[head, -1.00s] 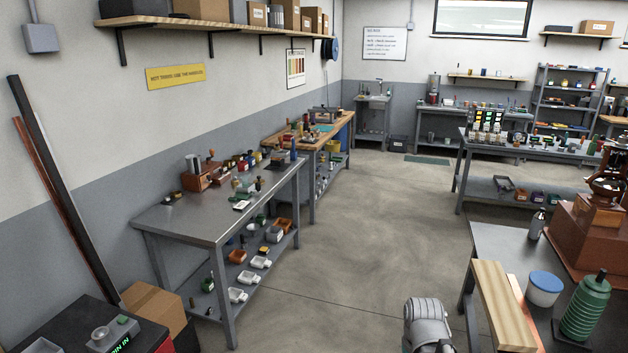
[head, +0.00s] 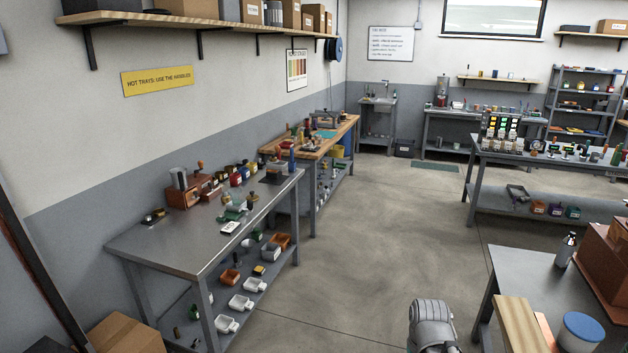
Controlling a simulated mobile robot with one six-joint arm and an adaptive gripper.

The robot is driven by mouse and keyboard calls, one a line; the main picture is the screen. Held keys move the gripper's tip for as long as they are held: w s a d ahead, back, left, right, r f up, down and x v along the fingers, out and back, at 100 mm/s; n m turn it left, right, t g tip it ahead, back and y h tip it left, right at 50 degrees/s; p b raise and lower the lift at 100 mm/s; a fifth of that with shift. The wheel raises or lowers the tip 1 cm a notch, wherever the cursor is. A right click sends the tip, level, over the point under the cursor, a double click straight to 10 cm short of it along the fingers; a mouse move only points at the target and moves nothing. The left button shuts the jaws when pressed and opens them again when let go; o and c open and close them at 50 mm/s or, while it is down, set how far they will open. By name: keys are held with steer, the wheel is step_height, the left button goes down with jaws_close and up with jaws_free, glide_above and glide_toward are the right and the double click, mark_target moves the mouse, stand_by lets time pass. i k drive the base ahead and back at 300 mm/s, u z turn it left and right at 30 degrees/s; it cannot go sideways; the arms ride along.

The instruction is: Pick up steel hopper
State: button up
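A small grey metal cylinder (head: 178,178), which looks like the steel hopper, stands upright at the left end of a brown machine (head: 186,196). It is too small to tell whether it is fixed to the machine or rests beside it. The machine sits near the wall side of the steel table (head: 165,240) on the left. A grey link of my arm shows at the bottom edge, far from the table. My gripper is out of view.
Several jars and tools stand along the steel table, with bins (head: 240,302) on its lower shelf. A cardboard box (head: 122,335) is at lower left. A bench with a blue-lidded tub (head: 580,333) is at lower right. The floor (head: 345,240) between is clear.

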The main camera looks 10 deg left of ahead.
mark_target(180, 178)
steer(key=u, duration=0.2)
steer(key=i, duration=1.6)
steer(key=u, duration=0.55)
steer(key=i, duration=0.9)
steer(key=u, duration=0.7)
steer(key=i, duration=1.2)
steer(key=u, duration=0.4)
